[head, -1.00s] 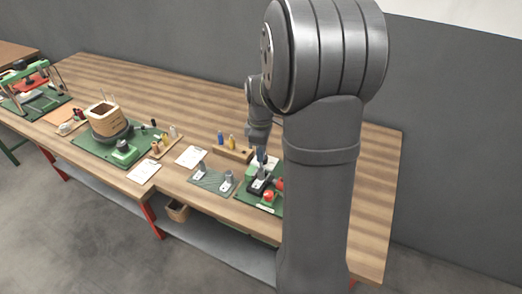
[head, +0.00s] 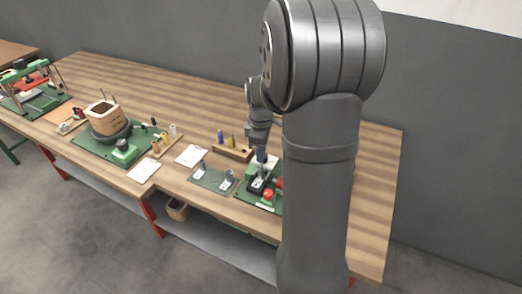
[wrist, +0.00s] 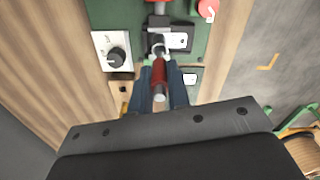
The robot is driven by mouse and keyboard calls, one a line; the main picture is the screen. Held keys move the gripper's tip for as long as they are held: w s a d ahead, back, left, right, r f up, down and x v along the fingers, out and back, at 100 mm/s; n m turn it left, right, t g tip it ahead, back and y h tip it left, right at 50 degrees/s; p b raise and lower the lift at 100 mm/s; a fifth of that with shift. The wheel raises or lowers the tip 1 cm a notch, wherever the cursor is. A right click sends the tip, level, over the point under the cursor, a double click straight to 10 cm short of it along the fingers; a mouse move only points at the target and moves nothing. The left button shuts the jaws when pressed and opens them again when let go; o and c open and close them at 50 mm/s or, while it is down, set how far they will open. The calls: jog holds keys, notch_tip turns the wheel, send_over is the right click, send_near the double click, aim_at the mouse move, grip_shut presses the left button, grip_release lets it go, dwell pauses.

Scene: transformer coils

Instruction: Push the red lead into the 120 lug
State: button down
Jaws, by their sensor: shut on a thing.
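My gripper (wrist: 161,92) is shut on the red lead (wrist: 159,73), which lies between its two blue fingers in the wrist view. The lead's pale metallic end (wrist: 159,97) points toward the camera. Its far end is at a small grey metal fitting (wrist: 158,46) on the green board (wrist: 135,15); I cannot tell whether it is inside or only against it. No 120 marking is readable. In the head view my gripper (head: 262,155) is over the green station at the right of the bench; the lead is too small to make out there.
A white plate with a black knob (wrist: 115,57) lies left of the fingers, and a red button (wrist: 207,8) is at upper right. In the head view, a grey mat with small fittings (head: 213,183) and a wooden holder with bottles (head: 233,151) stand close by. The rear bench is clear.

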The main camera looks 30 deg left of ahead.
jog(key=shift+f, duration=0.3)
jog(key=shift+f, duration=0.3)
jog(key=shift+f, duration=0.15)
dwell(0.4)
jog(key=shift+f, duration=0.65)
jog(key=shift+f, duration=0.4)
dwell(0.3)
jog(key=c, duration=0.9)
grip_release()
jog(key=shift+r, duration=0.1)
